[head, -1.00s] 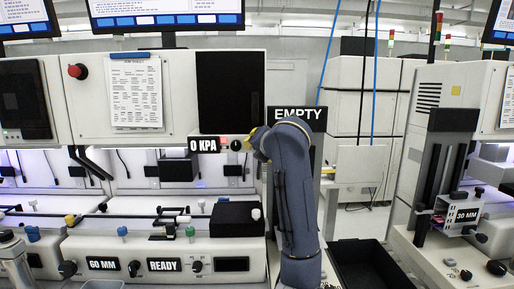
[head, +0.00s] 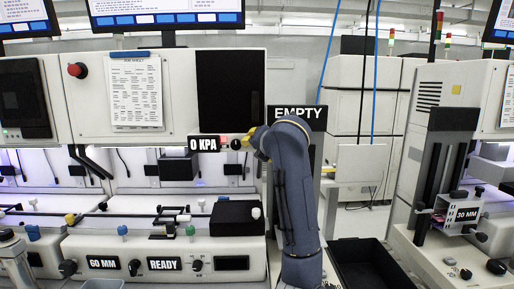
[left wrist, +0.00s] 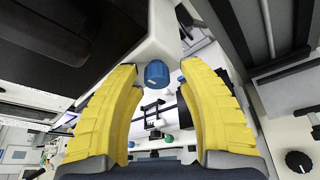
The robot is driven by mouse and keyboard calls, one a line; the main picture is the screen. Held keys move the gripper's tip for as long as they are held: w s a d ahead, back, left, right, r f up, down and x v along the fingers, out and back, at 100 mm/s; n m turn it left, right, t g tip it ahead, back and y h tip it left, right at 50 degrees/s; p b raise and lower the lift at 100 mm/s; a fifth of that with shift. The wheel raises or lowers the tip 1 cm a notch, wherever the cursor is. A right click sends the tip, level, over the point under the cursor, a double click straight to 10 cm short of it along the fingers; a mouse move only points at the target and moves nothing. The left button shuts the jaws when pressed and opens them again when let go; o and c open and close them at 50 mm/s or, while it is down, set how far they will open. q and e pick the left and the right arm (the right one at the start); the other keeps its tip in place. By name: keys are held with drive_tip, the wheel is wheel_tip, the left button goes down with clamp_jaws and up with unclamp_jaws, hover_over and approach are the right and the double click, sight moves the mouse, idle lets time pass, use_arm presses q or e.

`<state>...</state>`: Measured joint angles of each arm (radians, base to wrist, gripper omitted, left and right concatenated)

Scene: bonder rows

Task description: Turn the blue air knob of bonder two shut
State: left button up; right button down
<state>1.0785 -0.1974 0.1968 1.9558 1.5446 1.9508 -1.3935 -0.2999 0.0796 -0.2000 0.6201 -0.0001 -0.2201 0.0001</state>
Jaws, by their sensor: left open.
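The blue air knob (left wrist: 157,73) sits on the white corner of a bonder housing in the left wrist view. My left gripper (left wrist: 158,88) is open, with one yellow finger on each side of the knob and a visible gap to each. In the head view the yellow fingers of my left gripper (head: 252,137) are at the lower right corner of the middle bonder's upper housing (head: 225,92). They are beside the "0 KPA" display (head: 203,144). The blue knob is hidden there behind the gripper. My right gripper is not in view.
A dark round knob (head: 236,144) and a red light sit beside the display. An "EMPTY" sign (head: 297,114) stands just behind my arm. A black bin (head: 370,265) is at the lower right. Another bonder with a "30 MM" label (head: 467,214) stands further right.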

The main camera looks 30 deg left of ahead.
use_arm(q)
drive_tip(key=shift+s+a+r, duration=0.1)
drive_tip(key=shift+r, duration=0.05)
drive_tip(key=v, duration=0.8)
idle(0.4)
drive_tip(key=shift+f, duration=0.2)
